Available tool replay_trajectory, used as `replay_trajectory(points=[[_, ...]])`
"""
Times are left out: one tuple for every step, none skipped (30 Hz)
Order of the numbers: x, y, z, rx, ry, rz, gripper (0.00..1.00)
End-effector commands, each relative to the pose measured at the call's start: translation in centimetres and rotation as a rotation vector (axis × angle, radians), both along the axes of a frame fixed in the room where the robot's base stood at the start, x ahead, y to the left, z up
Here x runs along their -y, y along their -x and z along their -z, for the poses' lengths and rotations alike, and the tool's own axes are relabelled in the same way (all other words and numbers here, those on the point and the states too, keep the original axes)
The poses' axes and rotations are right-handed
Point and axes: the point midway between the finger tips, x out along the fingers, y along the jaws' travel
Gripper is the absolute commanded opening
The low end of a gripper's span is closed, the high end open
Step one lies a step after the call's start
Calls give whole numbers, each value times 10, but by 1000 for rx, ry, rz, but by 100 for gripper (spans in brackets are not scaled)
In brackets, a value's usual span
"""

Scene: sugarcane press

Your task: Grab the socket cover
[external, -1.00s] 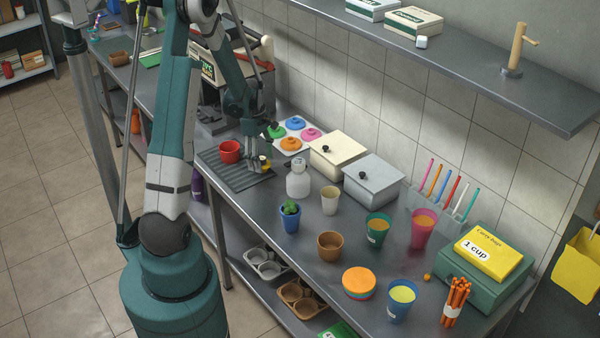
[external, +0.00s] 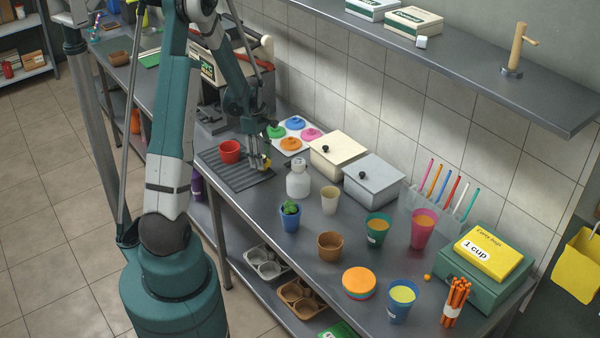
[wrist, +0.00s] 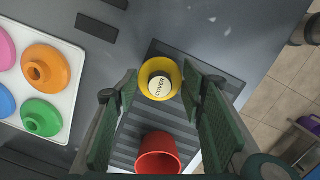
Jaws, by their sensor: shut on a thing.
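The socket cover is a yellow round piece (wrist: 147,69) with a pale disc marked "COVER", seen from above in the wrist view. A little of its yellow also shows at the fingertips in the external view (external: 266,162). My gripper (wrist: 160,84) has its two green-padded fingers on either side of the cover and is shut on it. In the external view my gripper (external: 257,159) is over the right part of the dark ribbed mat (external: 240,180). The cover's underside is hidden.
A red cup (external: 229,152) stands on the mat close beside my gripper. A white tray of coloured ring-shaped pieces (wrist: 62,105) lies behind it. A white bottle (external: 298,181) and two lidded boxes (external: 338,150) stand to the right. The counter's front edge is close.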

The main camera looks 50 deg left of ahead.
Motion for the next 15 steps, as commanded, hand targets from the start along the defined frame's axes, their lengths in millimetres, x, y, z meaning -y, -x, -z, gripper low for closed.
replay_trajectory(points=[[0, 0, -4, 0, 0, 0, 29], [0, 0, -6, 0, 0, 0, 29], [0, 0, -10, 0, 0, 0, 29], [0, 0, -12, 0, 0, 0, 29], [0, 1, -16, 0, 0, 0, 29], [0, 1, -20, 0, 0, 0, 29], [0, 0, -24, 0, 0, 0, 29], [0, 0, -28, 0, 0, 0, 29], [0, 0, -32, 0, 0, 0, 29], [0, 0, -36, 0, 0, 0, 29], [0, 1, -41, 0, 0, 0, 29], [0, 1, -46, 0, 0, 0, 29], [0, 0, -50, 0, 0, 0, 29], [0, 0, -54, 0, 0, 0, 29], [0, 0, -60, 0, 0, 0, 29]])
